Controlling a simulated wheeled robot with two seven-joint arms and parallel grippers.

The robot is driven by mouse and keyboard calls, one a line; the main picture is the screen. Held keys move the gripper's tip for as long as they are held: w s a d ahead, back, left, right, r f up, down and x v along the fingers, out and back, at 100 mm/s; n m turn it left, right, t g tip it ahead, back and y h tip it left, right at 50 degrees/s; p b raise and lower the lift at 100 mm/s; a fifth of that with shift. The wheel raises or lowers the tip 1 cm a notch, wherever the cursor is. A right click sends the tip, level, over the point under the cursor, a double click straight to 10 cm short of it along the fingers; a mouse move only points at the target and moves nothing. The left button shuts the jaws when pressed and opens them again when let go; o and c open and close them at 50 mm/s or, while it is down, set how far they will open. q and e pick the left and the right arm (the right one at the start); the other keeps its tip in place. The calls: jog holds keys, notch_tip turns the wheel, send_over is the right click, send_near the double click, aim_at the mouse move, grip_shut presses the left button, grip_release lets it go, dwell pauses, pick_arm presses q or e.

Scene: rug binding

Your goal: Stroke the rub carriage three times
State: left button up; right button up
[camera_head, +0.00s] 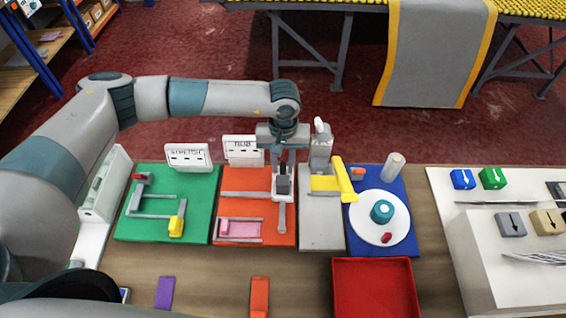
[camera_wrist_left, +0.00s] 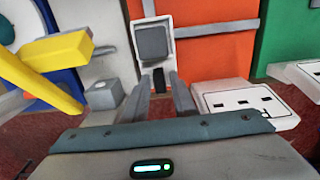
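The rub carriage (camera_head: 283,190), a white block with a dark grey pad, sits on the orange board (camera_head: 259,181) near its right edge. My left gripper (camera_head: 284,165) points down at the carriage's far end. In the left wrist view the carriage (camera_wrist_left: 152,42) lies just beyond the fingertips (camera_wrist_left: 160,85). The two fingers stand apart, with a dark part of the carriage showing in the gap. I cannot tell whether either finger touches it. My right gripper is out of view.
A green board (camera_head: 150,228) is to the left. A grey board (camera_head: 319,225) with a yellow lever (camera_head: 343,180) and a blue board (camera_head: 398,240) are close on the right. A sign (camera_head: 241,150) stands behind the orange board. A red tray (camera_head: 374,262) is in front.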

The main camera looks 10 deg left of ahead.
pick_arm(q)
grip_shut()
jog(key=shift+a+f+b, duration=0.1)
jog(key=shift+a+b, duration=0.25)
jog(key=shift+a, duration=0.1)
jog(key=a+b, duration=0.2)
jog(key=a, duration=0.1)
jog(key=s+a+b, duration=0.1)
jog(key=a+b, duration=0.1)
jog(key=a, duration=0.2)
jog(key=s+a+b, duration=0.1)
jog(key=a+b, duration=0.1)
jog(key=a, duration=0.2)
jog(key=shift+s+a+b, duration=0.2)
jog(key=shift+a+b, duration=0.05)
jog(key=shift+b, duration=0.1)
jog(key=shift+a, duration=0.3)
jog(key=shift+r, duration=0.2)
jog(key=shift+o, duration=1.9)
grip_release()
jog(key=shift+a, duration=0.1)
jog(key=shift+s+a, duration=0.1)
jog(key=shift+s, duration=0.05)
